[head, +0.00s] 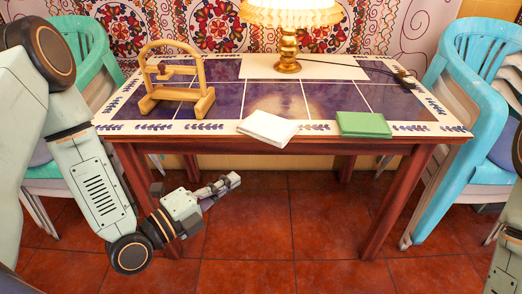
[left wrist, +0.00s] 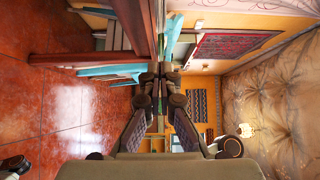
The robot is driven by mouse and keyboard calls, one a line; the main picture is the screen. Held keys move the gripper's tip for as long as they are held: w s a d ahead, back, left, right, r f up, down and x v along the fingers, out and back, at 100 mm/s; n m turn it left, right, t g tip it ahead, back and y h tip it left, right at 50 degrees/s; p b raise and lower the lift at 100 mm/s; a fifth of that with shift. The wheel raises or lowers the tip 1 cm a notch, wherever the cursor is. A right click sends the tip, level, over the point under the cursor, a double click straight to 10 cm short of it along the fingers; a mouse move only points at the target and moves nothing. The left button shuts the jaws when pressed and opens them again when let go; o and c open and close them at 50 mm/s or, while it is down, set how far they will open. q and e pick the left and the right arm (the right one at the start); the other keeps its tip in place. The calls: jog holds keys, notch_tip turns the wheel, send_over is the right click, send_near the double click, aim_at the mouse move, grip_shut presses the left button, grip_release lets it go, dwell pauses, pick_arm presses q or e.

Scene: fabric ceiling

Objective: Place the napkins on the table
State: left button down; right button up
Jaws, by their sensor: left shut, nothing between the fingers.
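A white folded napkin (head: 268,129) lies at the front edge of the table (head: 220,123), slightly turned, with its near corner reaching the rim. A green folded napkin (head: 364,124) lies flat on the table to its right, also near the front edge. My left gripper (head: 232,182) is in front of the table and lower than its top, apart from both napkins. It is shut and empty; its closed fingers also show in the left wrist view (left wrist: 161,72). The napkins cannot be made out in the left wrist view. My right gripper is out of view.
A wooden napkin holder (head: 176,100) stands on the table's left side. A lamp (head: 288,52) stands at the back on a white runner (head: 335,70). Plastic chairs stand left (head: 88,50) and right (head: 440,140). The tabletop between holder and napkins is clear.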

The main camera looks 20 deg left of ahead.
aim_at(263, 141)
pick_arm(q)
jog(key=b+x, duration=0.1)
jog(key=x, duration=0.3)
jog(key=a+b+x, duration=0.1)
jog(key=b+x, duration=0.1)
jog(key=x, duration=0.1)
jog(key=w+b+x, duration=0.1)
jog(key=x, duration=0.3)
jog(key=shift+w+a+f+b, duration=0.15)
jog(key=shift+w+a+b, duration=0.1)
jog(key=shift+w+b, duration=0.1)
jog(key=shift+w+a, duration=0.35)
jog(key=shift+w, duration=0.15)
jog(key=shift+w+d, duration=0.1)
jog(key=shift+w, duration=0.1)
jog(key=shift+w+a, duration=0.2)
jog(key=shift+w, duration=0.45)
jog(key=shift+w+a, duration=0.25)
jog(key=shift+w, duration=0.45)
